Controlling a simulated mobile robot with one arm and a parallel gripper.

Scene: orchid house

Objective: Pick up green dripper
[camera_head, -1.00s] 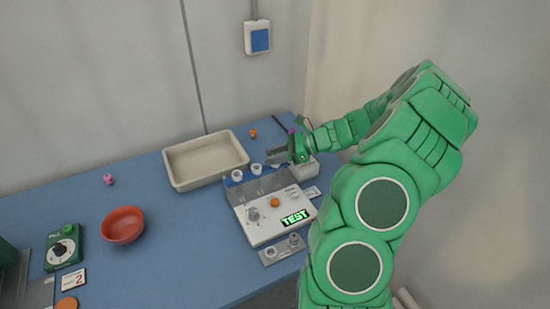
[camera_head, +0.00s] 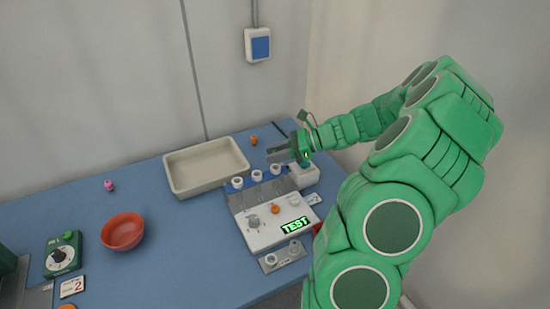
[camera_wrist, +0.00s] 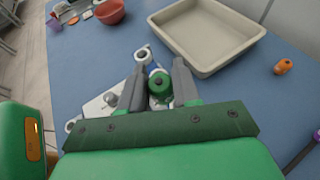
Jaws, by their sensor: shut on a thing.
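The green dripper (camera_wrist: 159,84) is between the two grey fingers of my gripper (camera_wrist: 160,88) in the wrist view, with its dark round top facing the camera. My gripper is shut on it. In the head view my gripper (camera_head: 280,152) is above the back right of the white test unit (camera_head: 268,232), over its row of white ring-shaped holders (camera_head: 256,175). The dripper cannot be made out in the head view, and its lower end is hidden in the wrist view.
A beige tray (camera_head: 205,170) stands behind the unit, with an orange dripper (camera_head: 254,140) beyond its right end. A white box (camera_head: 303,176) is right of the holders. A red bowl (camera_head: 122,231), a pink piece (camera_head: 109,185) and a green dial box (camera_head: 63,254) are left.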

